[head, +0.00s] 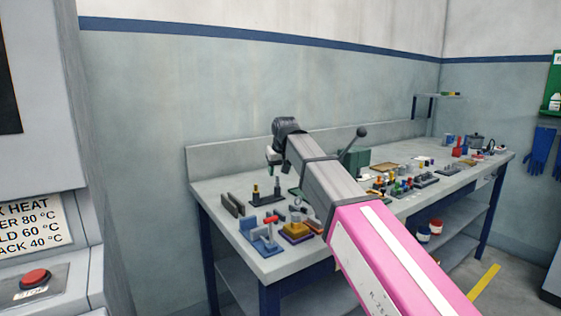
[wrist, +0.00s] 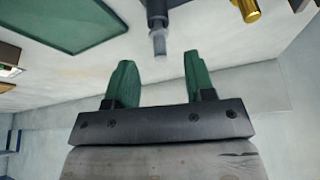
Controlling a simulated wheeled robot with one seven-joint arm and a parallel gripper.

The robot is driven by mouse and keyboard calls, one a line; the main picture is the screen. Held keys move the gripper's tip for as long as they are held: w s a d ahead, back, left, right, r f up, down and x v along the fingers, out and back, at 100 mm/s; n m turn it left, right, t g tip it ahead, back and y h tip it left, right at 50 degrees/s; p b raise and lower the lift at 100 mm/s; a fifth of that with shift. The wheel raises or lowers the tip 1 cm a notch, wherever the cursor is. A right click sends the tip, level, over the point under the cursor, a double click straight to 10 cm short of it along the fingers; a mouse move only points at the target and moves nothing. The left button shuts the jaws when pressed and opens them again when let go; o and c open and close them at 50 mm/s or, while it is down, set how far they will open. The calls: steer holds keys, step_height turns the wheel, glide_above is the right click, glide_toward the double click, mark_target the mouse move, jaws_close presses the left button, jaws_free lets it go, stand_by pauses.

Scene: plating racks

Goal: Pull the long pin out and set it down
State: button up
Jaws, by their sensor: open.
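My gripper (wrist: 158,60) is open, with its two green fingers apart and nothing held between them. In the wrist view a dark pin with a grey tip (wrist: 158,42) lies just ahead of the gap between the fingertips, roughly centred. A brass-coloured pin (wrist: 248,10) is cut off at the top right of that view. In the head view my gripper (head: 271,158) is above the near left part of the bench. Below it a dark rack (head: 267,201) holds upright pins. I cannot tell for sure which one is the long pin.
Many small parts crowd the right side. A green tray (wrist: 75,22) shows in the wrist view.

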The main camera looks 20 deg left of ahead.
mark_target(277, 176)
steer(key=shift+x, duration=2.15)
jaws_close()
steer(key=shift+r+n+g+y, duration=0.15)
steer(key=shift+n+g+y, duration=0.1)
steer(key=shift+n, duration=0.65)
steer(key=shift+r+n+g+y, duration=0.15)
steer(key=shift+n+g+y, duration=0.1)
steer(key=shift+n, duration=0.65)
steer(key=shift+r, duration=0.15)
steer(key=shift+r, duration=1.55)
